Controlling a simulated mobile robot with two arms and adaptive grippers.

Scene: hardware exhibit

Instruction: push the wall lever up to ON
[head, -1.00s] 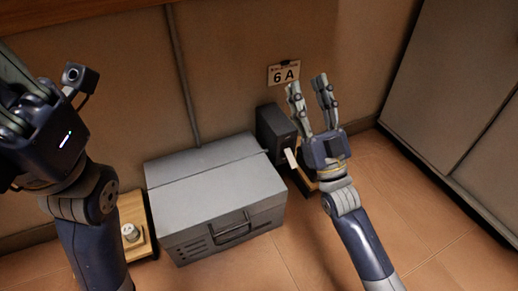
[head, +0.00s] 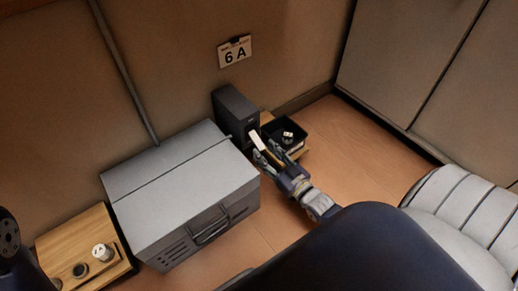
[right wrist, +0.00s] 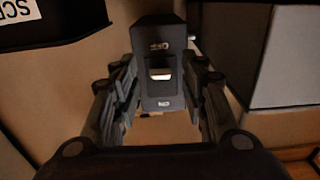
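The wall lever is a dark upright box (head: 235,112) low against the wall, with a pale handle (head: 256,140) that sticks out from its front and slants downward in the head view. In the right wrist view the box (right wrist: 164,88) is straight ahead, with the pale handle (right wrist: 161,73) in its slot and small labels above and below. My right gripper (head: 265,152) is open at the handle, its fingers apart on either side. Whether a finger touches the handle I cannot tell. My left gripper is out of view; only part of my left arm shows at the left edge.
A grey metal case (head: 185,185) stands close left of the lever. A black tray (head: 295,133) with a small item sits on a wooden stand just right. Another wooden stand (head: 70,232) with small parts is at left.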

